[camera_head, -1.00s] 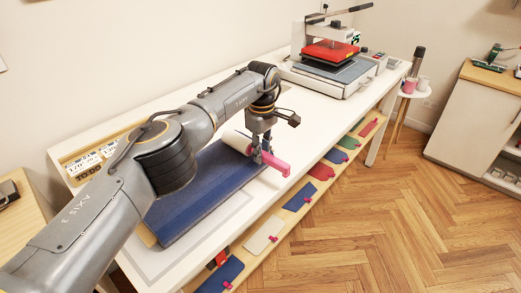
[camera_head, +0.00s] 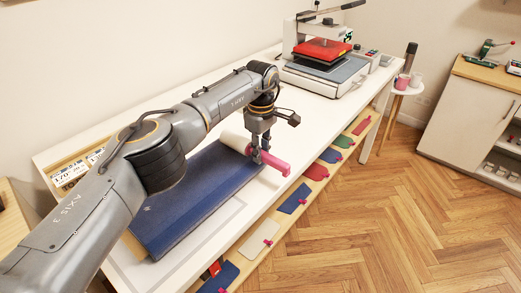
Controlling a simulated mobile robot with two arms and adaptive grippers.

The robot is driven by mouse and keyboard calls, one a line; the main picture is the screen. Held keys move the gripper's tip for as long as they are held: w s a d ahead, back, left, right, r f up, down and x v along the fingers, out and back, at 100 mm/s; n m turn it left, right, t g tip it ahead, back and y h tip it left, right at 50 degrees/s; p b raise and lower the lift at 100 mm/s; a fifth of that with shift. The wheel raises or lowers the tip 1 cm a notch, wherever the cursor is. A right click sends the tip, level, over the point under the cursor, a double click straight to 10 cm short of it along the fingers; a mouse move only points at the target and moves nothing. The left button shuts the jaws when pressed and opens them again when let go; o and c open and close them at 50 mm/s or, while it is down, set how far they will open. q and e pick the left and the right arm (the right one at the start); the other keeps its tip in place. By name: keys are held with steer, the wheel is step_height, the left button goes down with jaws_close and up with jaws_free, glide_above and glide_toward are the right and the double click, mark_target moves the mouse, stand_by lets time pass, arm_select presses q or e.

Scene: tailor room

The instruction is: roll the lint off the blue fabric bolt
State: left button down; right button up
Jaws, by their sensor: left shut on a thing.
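The blue fabric bolt (camera_head: 190,205) lies flat on the white table, partly hidden behind my left arm. A lint roller with a white cylinder (camera_head: 236,142) and a pink handle (camera_head: 275,163) is at the bolt's far right end. My left gripper (camera_head: 258,158) is shut on the lint roller by its pink handle. The white cylinder lies at the bolt's far edge; whether it touches the cloth I cannot tell. My right gripper is not in view.
A heat press with a red plate (camera_head: 322,52) stands at the table's far end. Fabric swatches (camera_head: 292,198) line a shelf below the table's front edge. A small stool (camera_head: 405,88) with cups stands beyond.

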arm_select(q)
steer(key=shift+s+a+r+p, duration=0.2)
steer(key=shift+s+p, duration=0.05)
steer(key=shift+p, duration=0.15)
steer(key=shift+s+a+f+p, duration=0.1)
steer(key=shift+s+a+p, duration=0.55)
steer(key=shift+s+p, duration=0.25)
steer(key=shift+s, duration=0.15)
steer(key=shift+s+a+p, duration=0.6)
steer(key=shift+s+a, duration=0.3)
steer(key=shift+s, duration=0.25)
